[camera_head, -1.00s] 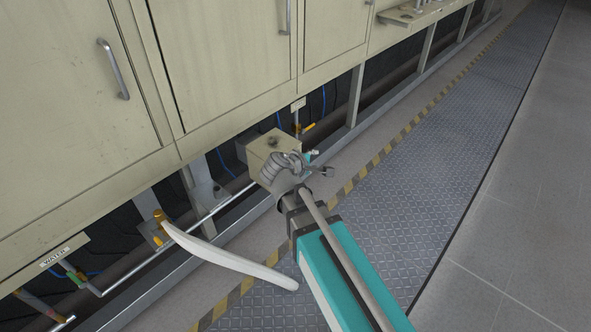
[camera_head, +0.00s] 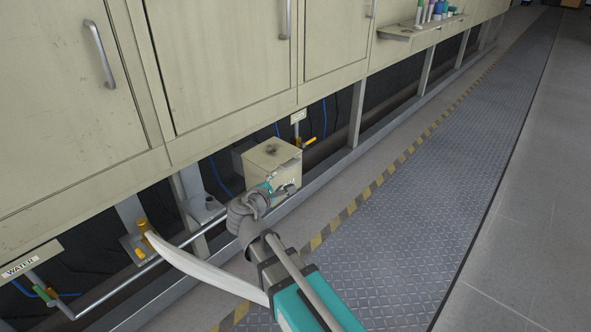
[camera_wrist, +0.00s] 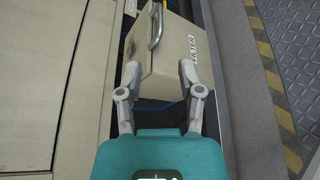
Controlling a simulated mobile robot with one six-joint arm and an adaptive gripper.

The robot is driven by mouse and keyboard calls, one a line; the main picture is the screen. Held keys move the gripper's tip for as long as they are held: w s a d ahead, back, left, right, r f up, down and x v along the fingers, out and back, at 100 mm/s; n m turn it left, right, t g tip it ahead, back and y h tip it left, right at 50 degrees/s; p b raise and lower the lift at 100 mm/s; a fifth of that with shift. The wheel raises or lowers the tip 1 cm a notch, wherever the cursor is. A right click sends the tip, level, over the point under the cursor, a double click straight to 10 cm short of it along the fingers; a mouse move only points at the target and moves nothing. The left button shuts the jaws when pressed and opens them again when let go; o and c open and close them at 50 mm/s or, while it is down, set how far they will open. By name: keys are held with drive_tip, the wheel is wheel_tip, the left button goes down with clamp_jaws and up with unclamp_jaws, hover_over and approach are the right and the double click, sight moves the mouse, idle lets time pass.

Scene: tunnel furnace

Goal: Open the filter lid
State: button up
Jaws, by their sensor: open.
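The filter box (camera_head: 268,156) is a beige box under the cabinets, with a dark smudge on its flat top, the lid, which looks shut. In the wrist view the box (camera_wrist: 168,65) carries the word FILTER on its right face. My gripper (camera_head: 286,189) is at the lower front of the box in the head view, partly covering its front face. In the wrist view my gripper (camera_wrist: 158,72) is open, with its two fingers apart and overlapping the near part of the box. Nothing is between the fingers but the box behind; contact cannot be told.
A low metal rail (camera_head: 318,185) runs along the cabinets. A WATER pipe is at lower left. The plated walkway (camera_head: 400,210) is clear.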

sight(294, 165)
idle(0.3)
drive_tip(key=b+x, duration=0.3)
drive_tip(key=x, duration=1)
drive_tip(key=shift+w+d, duration=0.1)
drive_tip(key=shift+w, duration=0.3)
clamp_jaws()
drive_tip(key=shift+d+r, duration=0.1)
